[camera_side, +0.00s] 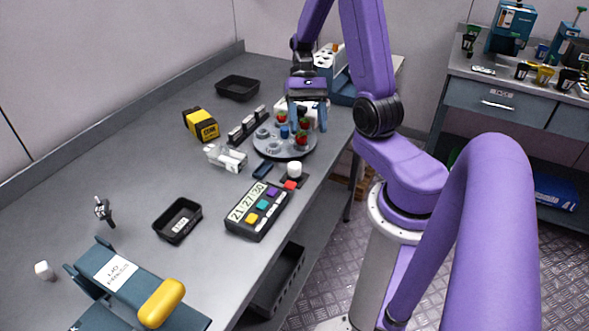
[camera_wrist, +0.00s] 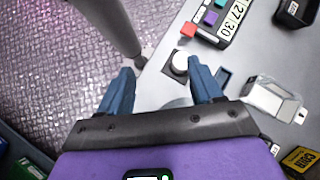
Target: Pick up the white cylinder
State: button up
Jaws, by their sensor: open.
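The white cylinder (camera_side: 295,169) stands upright on a small dark pad beside the timer, near the right edge of the bench. In the wrist view the white cylinder (camera_wrist: 181,61) shows just ahead of the right fingertip. My gripper (camera_side: 307,118) is open, with its blue fingers pointing down over the round grey berry rack (camera_side: 272,152), farther back than the cylinder. In the wrist view my gripper (camera_wrist: 160,70) has its fingers wide apart, with nothing held between them.
A timer (camera_side: 257,211) with coloured buttons and a red cube (camera_side: 290,185) are near the cylinder. A clear-and-white part (camera_side: 226,158), a yellow-black box (camera_side: 200,124) and black trays (camera_side: 178,220) are on the bench. A small white block (camera_side: 44,270) lies far left. Bench left of the timer is mostly clear.

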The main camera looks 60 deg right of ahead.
jog(key=s+d+f+m+t+y, duration=0.1)
jog(key=s+d+m+t+y, duration=0.15)
jog(key=d+m, duration=0.25)
jog(key=m+t+y, duration=0.2)
jog(key=m+t, duration=0.6)
send_near(299, 163)
jog(key=shift+y, duration=0.25)
jog(key=x, duration=0.4)
jog(key=shift+w+f, duration=0.35)
jog(key=shift+x, duration=2.65)
jog(key=shift+s+a, duration=0.1)
jog(key=shift+s, duration=0.05)
jog(key=c, duration=1.1)
